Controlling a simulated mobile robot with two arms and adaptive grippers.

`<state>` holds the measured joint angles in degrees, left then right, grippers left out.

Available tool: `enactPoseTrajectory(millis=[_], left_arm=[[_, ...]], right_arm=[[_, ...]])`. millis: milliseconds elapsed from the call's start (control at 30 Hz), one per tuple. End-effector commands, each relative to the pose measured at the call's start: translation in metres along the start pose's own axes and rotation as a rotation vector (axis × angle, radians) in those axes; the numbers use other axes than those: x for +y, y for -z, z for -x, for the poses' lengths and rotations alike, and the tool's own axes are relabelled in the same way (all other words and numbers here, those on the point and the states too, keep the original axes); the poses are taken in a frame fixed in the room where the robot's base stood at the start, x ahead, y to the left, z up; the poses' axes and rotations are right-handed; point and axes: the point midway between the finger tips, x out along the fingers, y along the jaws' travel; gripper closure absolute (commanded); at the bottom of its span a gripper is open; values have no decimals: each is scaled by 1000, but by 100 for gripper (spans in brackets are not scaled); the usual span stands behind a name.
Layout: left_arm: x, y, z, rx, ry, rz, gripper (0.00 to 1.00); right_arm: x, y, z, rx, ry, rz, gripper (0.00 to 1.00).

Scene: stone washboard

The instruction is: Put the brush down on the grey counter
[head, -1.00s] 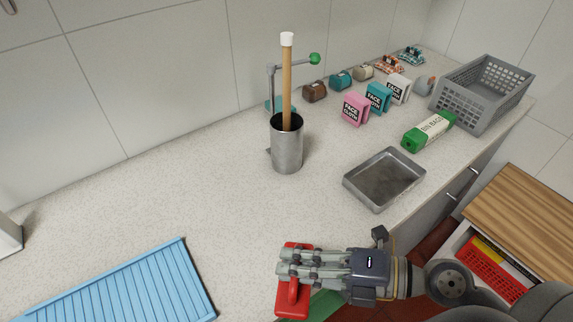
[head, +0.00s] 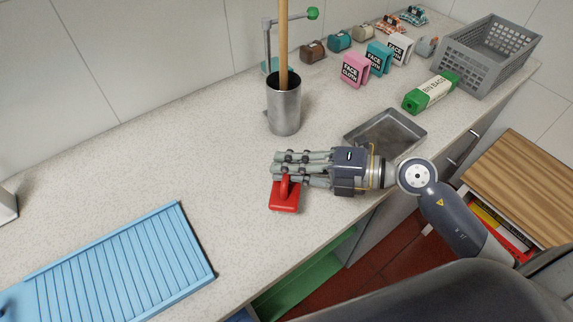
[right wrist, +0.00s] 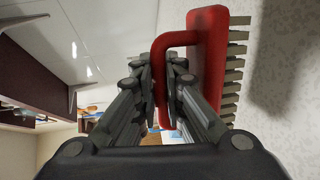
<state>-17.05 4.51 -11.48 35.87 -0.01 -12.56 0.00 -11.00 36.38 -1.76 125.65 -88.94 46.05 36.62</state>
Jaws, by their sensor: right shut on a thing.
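The red brush (head: 285,197) has a loop handle and is over the grey speckled counter (head: 120,160), near its front edge. My right gripper (head: 281,172) is shut on the brush's handle. In the right wrist view the brush (right wrist: 208,70) shows its pale bristles turned toward the counter surface (right wrist: 285,90), which has a dark shadow on it. I cannot tell whether the bristles touch the counter. My left gripper is not in view.
A blue ridged washboard (head: 120,260) lies to the left. A metal canister (head: 284,108) with a wooden stick stands behind the brush. A grey metal tray (head: 390,128) is behind my right arm. Bin bags (head: 432,92) and a grey basket (head: 490,50) are farther right.

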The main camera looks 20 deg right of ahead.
Motion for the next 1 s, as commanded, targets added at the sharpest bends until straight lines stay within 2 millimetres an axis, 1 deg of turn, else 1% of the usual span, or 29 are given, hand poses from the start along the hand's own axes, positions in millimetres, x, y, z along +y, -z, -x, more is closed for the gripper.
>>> enactPoseTrajectory(millis=[33, 100, 200, 267, 400, 500, 900, 933, 1000], left_arm=[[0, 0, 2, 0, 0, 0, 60], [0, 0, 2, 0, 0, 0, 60], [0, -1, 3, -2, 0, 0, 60], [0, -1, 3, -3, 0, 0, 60], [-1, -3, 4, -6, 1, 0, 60], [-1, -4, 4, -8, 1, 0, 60], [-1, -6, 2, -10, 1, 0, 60], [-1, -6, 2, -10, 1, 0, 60], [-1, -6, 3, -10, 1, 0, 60]], right_arm=[[2, -9, -3, -4, -3, 1, 100], [1, -16, -6, -2, -1, 1, 100], [0, -21, -8, -1, -1, 1, 100], [-4, -22, -9, -1, -1, -2, 100], [-23, -22, -13, -1, -1, -7, 100], [-33, -22, -15, 0, -2, -3, 100], [-39, -21, -16, 0, 0, 1, 100], [-39, -21, -16, 0, 1, 1, 86], [-39, -21, -16, 0, 1, 1, 70]])
